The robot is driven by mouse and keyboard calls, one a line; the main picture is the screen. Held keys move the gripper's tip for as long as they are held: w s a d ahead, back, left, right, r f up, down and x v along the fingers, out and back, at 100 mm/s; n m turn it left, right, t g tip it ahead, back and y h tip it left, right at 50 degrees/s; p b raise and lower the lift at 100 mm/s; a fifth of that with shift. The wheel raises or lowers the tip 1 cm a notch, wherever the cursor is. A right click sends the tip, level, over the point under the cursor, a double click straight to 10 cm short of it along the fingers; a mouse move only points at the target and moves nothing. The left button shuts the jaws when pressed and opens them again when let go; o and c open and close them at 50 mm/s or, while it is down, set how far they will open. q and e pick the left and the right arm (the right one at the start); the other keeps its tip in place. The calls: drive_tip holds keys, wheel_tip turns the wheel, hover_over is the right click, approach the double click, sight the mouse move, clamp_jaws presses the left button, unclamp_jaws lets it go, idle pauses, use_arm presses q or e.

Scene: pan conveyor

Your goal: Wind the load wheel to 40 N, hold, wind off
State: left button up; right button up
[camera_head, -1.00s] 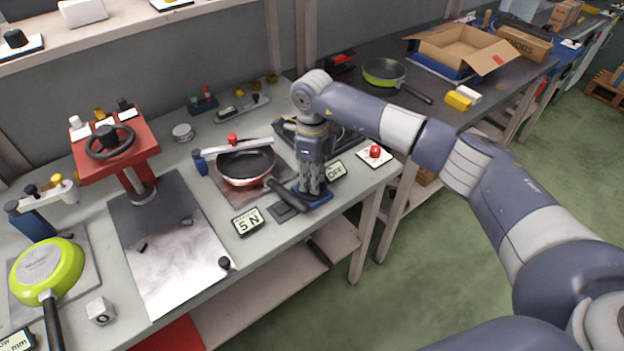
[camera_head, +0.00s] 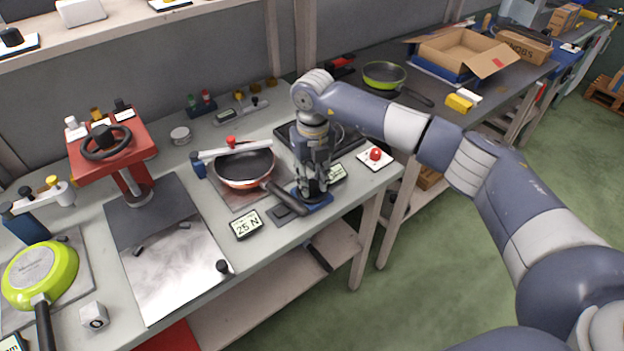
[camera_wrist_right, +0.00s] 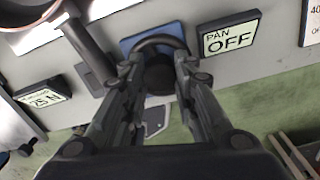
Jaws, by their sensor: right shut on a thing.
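The load wheel (camera_wrist_right: 161,45) is dark and round, on a blue base (camera_head: 322,205) at the bench's front edge. My right gripper (camera_wrist_right: 159,68) points down at it and is shut on the wheel; in the head view the right gripper (camera_head: 313,192) hides most of it. The load display (camera_head: 246,224) reads 25 N, and it also shows in the wrist view (camera_wrist_right: 42,97). A second display (camera_wrist_right: 230,38) reads PAN OFF. An orange pan (camera_head: 243,172) lies in the fixture, its black handle (camera_head: 285,198) reaching toward the wheel. My left gripper is not in view.
A red button (camera_head: 375,154) on a white plate sits right of the wheel. A red press with a handwheel (camera_head: 106,142), a steel plate (camera_head: 170,265) and a green pan (camera_head: 40,275) are on the left. A cardboard box (camera_head: 465,50) is at the back right.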

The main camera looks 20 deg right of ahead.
sight(313, 182)
drive_tip(key=shift+m, duration=0.6)
drive_tip(key=shift+r, duration=0.1)
drive_tip(key=o, duration=1.1)
wheel_tip(313, 182, up, 12)
drive_tip(key=shift+f, duration=0.1)
